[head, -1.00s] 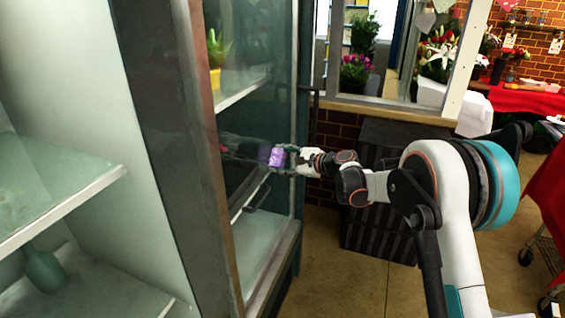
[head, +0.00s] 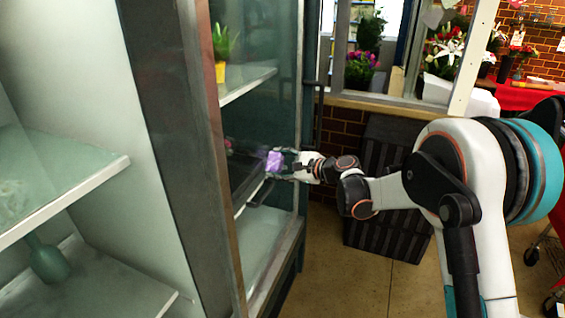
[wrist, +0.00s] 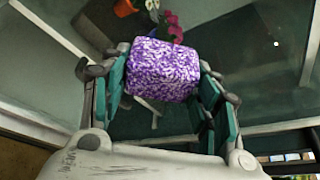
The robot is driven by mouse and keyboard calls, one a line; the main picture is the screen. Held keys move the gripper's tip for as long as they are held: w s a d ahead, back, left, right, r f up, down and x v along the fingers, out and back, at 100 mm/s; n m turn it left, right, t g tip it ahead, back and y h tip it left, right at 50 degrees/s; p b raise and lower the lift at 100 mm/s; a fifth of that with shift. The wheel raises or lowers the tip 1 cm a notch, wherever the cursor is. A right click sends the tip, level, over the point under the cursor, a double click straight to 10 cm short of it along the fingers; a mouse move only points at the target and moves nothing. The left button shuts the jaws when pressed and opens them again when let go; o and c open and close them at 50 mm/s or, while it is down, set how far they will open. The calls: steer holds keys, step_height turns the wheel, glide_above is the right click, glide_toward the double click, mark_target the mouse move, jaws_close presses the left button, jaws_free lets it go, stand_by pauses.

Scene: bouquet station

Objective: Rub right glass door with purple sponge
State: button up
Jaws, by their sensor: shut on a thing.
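A purple speckled sponge (wrist: 163,69) is held between the fingers of my gripper (wrist: 160,95) in the wrist view. In the head view the purple sponge (head: 274,161) shows at the tip of my gripper (head: 284,163), in front of the right glass door (head: 262,120). The sponge is at or very close to the glass; I cannot tell whether it touches. The door has a dark metal frame and looks shut, with shelves visible behind it.
Behind the glass stands a yellow pot with a green plant (head: 221,50). On the left are open shelves (head: 75,180) with a green vase (head: 47,260). A dark slatted crate (head: 385,235) stands right of the cabinet. Clear floor (head: 340,290) lies in front.

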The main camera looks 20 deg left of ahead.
mark_target(270, 170)
steer(key=shift+s+a+b, duration=0.2)
steer(key=shift+s+b, duration=0.1)
steer(key=shift+s, duration=1.85)
steer(key=shift+r+p, duration=0.65)
steer(key=shift+r, duration=0.45)
steer(key=shift+w+d, duration=0.2)
steer(key=shift+w, duration=1.55)
steer(key=shift+w+d, duration=0.15)
steer(key=shift+w, duration=1.6)
steer(key=w, duration=0.3)
steer(key=shift+w, duration=0.3)
steer(key=shift+d, duration=0.1)
steer(key=shift+s+d+b, duration=0.15)
steer(key=shift+d+b, duration=0.05)
steer(key=shift+d, duration=1.25)
steer(key=shift+s+d+b, duration=0.15)
steer(key=shift+d+b, duration=0.05)
steer(key=shift+d, duration=1.25)
steer(key=shift+d, duration=0.1)
steer(key=shift+s+d, duration=0.1)
steer(key=shift+d, duration=1.3)
